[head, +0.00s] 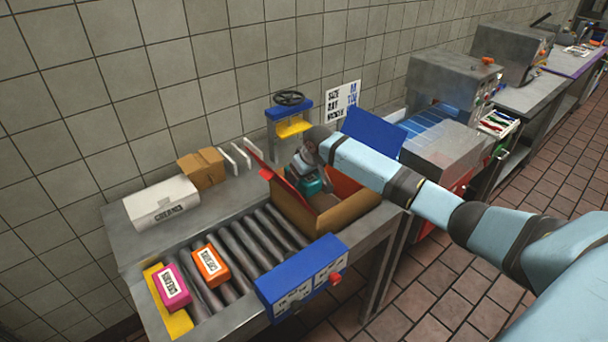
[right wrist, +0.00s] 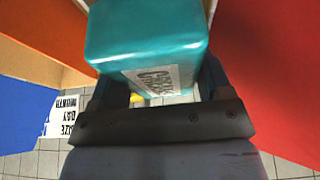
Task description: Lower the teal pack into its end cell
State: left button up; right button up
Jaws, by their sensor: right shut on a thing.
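The teal pack (right wrist: 150,35) has a white label and sits between the fingers of my right gripper (right wrist: 160,95), which is shut on it. In the head view the right gripper (head: 308,172) reaches down into the open cardboard box (head: 345,214), with part of the teal pack (head: 313,186) showing below it. The box has orange and red inner faces. The gripper and wrist hide much of the pack and the cell beneath it, so I cannot tell whether the pack touches the bottom. My left gripper is not in view.
A pink pack (head: 171,287) and an orange pack (head: 210,264) lie on the roller conveyor (head: 240,255) left of the box. A blue control panel (head: 303,279) stands in front. A white creams container (head: 161,203) and a small brown box (head: 201,165) are behind.

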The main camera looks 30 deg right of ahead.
jog(key=o, duration=1)
jog(key=shift+r, duration=0.1)
jog(key=w+p+v, duration=0.1)
jog(key=p+v, duration=0.1)
jog(key=v, duration=0.9)
jog(key=w+r+p+v, duration=0.1)
jog(key=w+p+v, duration=0.1)
jog(key=v, duration=1)
jog(key=shift+w+a+r+p, duration=0.25)
jog(key=shift+w+p, duration=0.1)
jog(key=shift+p, duration=0.2)
